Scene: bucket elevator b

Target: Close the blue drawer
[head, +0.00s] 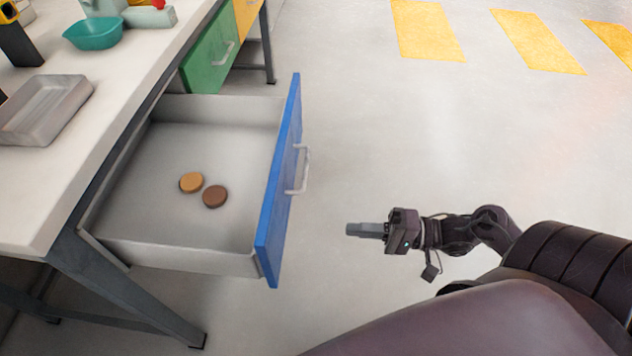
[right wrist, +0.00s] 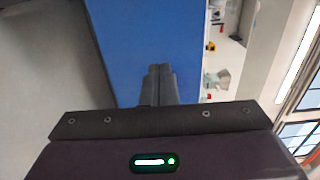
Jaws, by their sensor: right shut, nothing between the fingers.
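The blue drawer (head: 279,190) stands pulled far out from the white workbench in the head view. Its blue front carries a pale handle (head: 300,170). Two round discs, one tan (head: 191,182) and one brown (head: 215,196), lie inside it. My right gripper (head: 350,229) is shut and empty, to the right of the drawer front and apart from it, pointing left towards it. In the right wrist view the shut fingers (right wrist: 160,75) show against the blue drawer front (right wrist: 155,35). My left gripper is not in view.
The white workbench (head: 135,60) holds a grey tray (head: 45,108) and a teal bowl (head: 93,33). A green drawer (head: 210,52) and a yellow one (head: 245,14) sit farther back, the green one partly out. The floor (head: 400,130) right of the drawer is clear.

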